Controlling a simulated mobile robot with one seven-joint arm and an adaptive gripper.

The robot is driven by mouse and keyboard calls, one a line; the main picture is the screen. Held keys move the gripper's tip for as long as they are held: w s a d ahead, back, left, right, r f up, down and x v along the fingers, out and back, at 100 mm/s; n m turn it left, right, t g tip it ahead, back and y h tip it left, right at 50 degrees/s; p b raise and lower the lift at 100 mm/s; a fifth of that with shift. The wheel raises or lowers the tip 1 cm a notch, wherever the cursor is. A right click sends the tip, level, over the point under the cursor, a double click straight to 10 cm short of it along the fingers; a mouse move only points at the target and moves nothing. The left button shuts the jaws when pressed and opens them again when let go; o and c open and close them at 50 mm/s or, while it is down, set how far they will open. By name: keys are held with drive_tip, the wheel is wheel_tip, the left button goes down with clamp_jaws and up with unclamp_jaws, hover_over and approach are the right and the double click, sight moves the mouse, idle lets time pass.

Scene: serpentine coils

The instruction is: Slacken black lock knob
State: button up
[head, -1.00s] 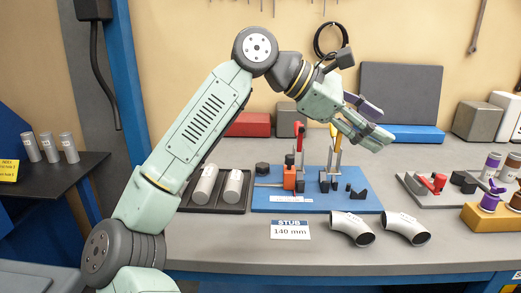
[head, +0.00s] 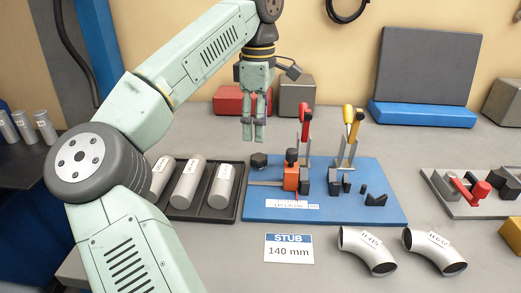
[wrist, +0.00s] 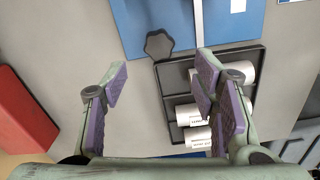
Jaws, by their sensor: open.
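The black lobed lock knob (head: 258,160) sits at the far left corner of the blue fixture plate (head: 385,208), beside an orange block (head: 291,178) and a grey bar. My gripper (head: 253,133) points down above and behind the knob, apart from it. In the wrist view the knob (wrist: 159,44) lies beyond the open fingertips (wrist: 162,82), roughly between their lines, with nothing held. The blue plate (wrist: 150,22) also shows there.
A dark tray (head: 210,212) with several grey tubes stands left of the plate. Red (head: 305,128) and yellow (head: 350,115) handled clamps rise right of the knob. A red box (head: 240,101) stands behind. Two pipe elbows (head: 368,250) lie in front.

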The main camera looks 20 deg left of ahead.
sight(259, 157)
wheel_tip(259, 157, down, 8)
drive_tip(key=shift+f+p, duration=0.1)
drive_tip(key=shift+p, duration=0.35)
drive_tip(key=c, duration=1.2)
drive_tip(key=shift+o, duration=0.2)
